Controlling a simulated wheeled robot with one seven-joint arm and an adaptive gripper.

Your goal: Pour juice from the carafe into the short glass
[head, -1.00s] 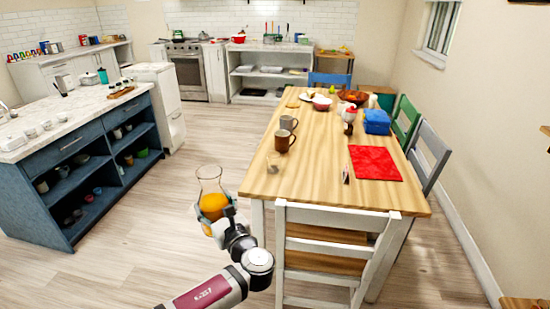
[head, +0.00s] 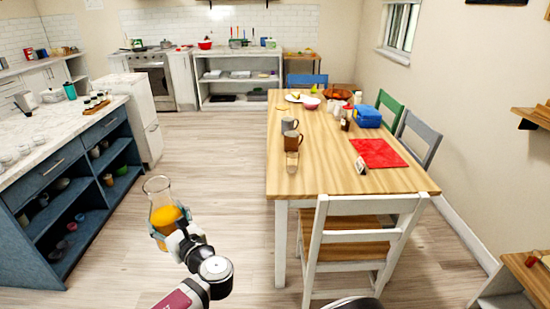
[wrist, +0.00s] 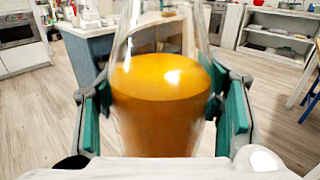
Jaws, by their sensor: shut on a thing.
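The glass carafe (head: 163,192), holding orange juice, is roughly upright in the head view, above the floor left of the table. My gripper (head: 170,235) is shut around its body. In the wrist view the carafe (wrist: 160,110) fills the middle, with the green finger pads of my gripper (wrist: 162,105) on both sides. The short glass (head: 292,162) is small and clear, and stands near the left edge of the wooden table (head: 330,170), in front of the brown mug. It looks empty. The carafe is apart from it, to its left and nearer to me.
A brown mug (head: 292,140) and a grey mug (head: 289,125) stand behind the short glass. A red cloth (head: 378,153) lies on the table's right. A white chair (head: 355,235) stands at the near end. A blue island (head: 70,190) is at left. Floor between island and table is clear.

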